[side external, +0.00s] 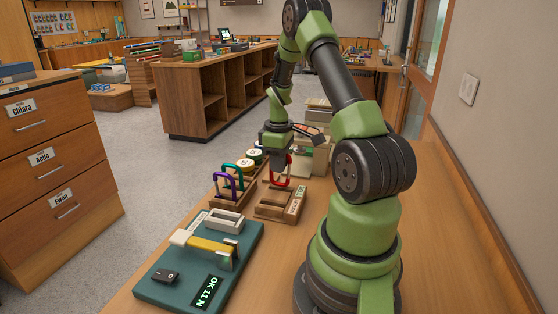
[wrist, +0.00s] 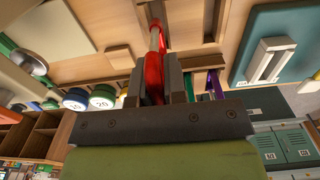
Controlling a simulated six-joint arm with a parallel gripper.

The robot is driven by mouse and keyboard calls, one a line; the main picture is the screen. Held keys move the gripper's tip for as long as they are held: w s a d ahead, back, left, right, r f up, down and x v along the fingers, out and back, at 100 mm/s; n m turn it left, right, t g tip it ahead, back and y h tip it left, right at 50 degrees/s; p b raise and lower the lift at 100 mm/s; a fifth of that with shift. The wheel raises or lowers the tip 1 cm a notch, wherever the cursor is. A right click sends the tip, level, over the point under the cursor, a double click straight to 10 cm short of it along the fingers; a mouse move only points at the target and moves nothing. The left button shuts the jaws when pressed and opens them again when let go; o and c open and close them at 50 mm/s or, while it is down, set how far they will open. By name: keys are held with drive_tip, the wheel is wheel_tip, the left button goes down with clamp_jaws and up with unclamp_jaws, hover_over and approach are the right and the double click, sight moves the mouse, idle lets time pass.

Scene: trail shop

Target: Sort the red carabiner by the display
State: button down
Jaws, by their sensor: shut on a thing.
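My gripper (side external: 277,160) points down over a wooden sorting tray (side external: 266,214) and is shut on the red carabiner (side external: 282,181). In the wrist view the red carabiner (wrist: 153,72) stands between the two grey jaws (wrist: 155,84). The carabiner hangs at the far part of the tray; I cannot tell whether it touches the tray. The tray has labels on its right side, too small to read. The display (side external: 208,293) on the teal tester board (side external: 180,262) reads "OK 11 N".
A purple carabiner (side external: 222,181) and a green carabiner (side external: 237,170) stand in a wooden rack left of the tray. Round weights (side external: 255,156) stand behind. The tester has a yellow bar (side external: 207,246) and a black switch (side external: 166,276).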

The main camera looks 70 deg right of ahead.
drive_tip(key=shift+f, duration=0.4)
drive_tip(key=shift+f, duration=1)
drive_tip(key=shift+f, duration=0.1)
idle(0.4)
drive_tip(key=c, duration=0.6)
unclamp_jaws()
drive_tip(key=shift+r, duration=4.1)
